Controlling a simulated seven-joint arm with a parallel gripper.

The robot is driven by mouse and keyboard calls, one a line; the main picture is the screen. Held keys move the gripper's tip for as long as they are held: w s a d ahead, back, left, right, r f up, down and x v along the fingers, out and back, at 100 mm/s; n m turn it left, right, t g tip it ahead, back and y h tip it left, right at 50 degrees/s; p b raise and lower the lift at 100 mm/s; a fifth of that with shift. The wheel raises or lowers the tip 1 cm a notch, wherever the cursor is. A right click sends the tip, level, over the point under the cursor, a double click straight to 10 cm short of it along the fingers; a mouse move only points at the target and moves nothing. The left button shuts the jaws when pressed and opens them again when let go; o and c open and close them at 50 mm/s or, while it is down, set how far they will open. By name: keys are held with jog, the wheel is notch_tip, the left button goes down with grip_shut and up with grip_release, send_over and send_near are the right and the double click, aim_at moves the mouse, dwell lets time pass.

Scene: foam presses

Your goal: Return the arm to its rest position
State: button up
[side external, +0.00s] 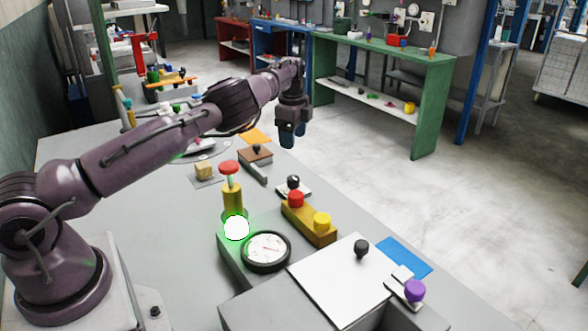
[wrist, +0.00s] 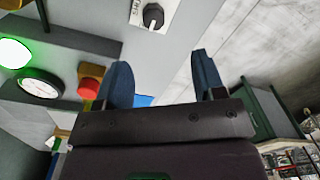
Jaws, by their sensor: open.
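My gripper (side external: 289,136) hangs from the outstretched arm above the far right part of the grey table, pointing down. In the wrist view the two dark blue fingers (wrist: 160,75) stand well apart with nothing between them, so it is open and empty. It is clear of the objects on the table. My arm reaches from its base at the lower left across the table.
Open floor lies right.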

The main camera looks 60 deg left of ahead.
jog(key=w+a+r+n+t+y, duration=0.2)
jog(key=w+a+r+t+y, duration=0.25)
jog(key=a+r+t, duration=0.5)
jog(key=s+a+r+n+g+y, duration=0.2)
jog(key=s+r+n+y, duration=0.25)
jog(key=s+n, duration=0.4)
jog(key=s+d+r+g+h, duration=0.1)
jog(key=s+d+h, duration=0.3)
jog(key=s+d, duration=1.1)
jog(key=s+d+r+n+g+h, duration=0.1)
jog(key=s+d+r+h, duration=0.3)
jog(key=s+d, duration=1)
jog(key=shift+s+d+r+h, duration=0.15)
jog(key=shift+s+d+h, duration=0.35)
jog(key=shift+d, duration=1.55)
